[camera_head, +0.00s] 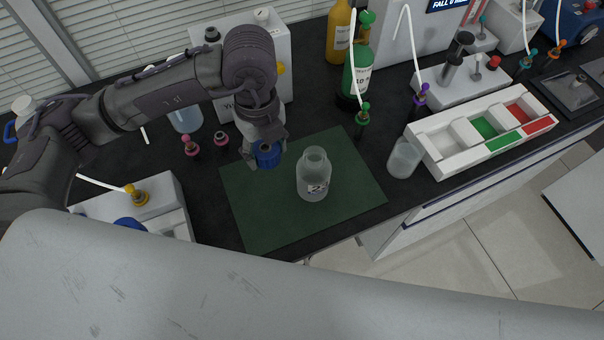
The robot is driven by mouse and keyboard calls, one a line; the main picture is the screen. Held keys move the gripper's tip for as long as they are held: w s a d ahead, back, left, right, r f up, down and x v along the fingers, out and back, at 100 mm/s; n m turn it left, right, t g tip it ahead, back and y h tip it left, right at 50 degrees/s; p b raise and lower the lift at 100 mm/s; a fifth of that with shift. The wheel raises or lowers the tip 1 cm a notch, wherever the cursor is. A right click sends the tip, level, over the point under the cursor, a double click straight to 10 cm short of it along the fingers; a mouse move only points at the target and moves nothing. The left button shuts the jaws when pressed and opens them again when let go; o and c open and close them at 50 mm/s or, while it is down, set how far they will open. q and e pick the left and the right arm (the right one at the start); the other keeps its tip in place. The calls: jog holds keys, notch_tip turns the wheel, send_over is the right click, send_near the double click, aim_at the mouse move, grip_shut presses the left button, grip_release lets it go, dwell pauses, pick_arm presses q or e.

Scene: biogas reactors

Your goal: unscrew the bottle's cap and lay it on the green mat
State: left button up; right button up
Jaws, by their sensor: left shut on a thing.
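The bottle (313,177) is clear glass with a numbered label. It stands upright and uncapped on the green mat (262,212). My left gripper (266,154) is shut on the blue cap (267,158). It holds the cap to the left of the bottle, above the back left part of the mat, apart from the bottle. How high the cap is over the mat is hard to tell. My right gripper is not in view.
An empty clear beaker (404,158) stands right of the mat. A white tray (437,156) with green and red compartments lies farther right. Green (356,72) and yellow (340,32) bottles stand behind. Small pink-capped bottles (190,146) stand left. The mat's front is bare.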

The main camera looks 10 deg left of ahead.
pick_arm(q)
jog(key=p, duration=0.1)
send_over(271, 183)
notch_tip(271, 183, down, 5)
jog(key=shift+a+f, duration=0.1)
jog(key=shift+f, duration=0.1)
notch_tip(271, 183, down, 4)
jog(key=shift+f+p, duration=0.1)
jog(key=shift+p, duration=0.25)
jog(key=shift+w, duration=0.1)
jog(key=shift+f, duration=0.15)
jog(key=shift+f, duration=0.15)
jog(key=o, duration=1.3)
jog(key=shift+r, duration=0.2)
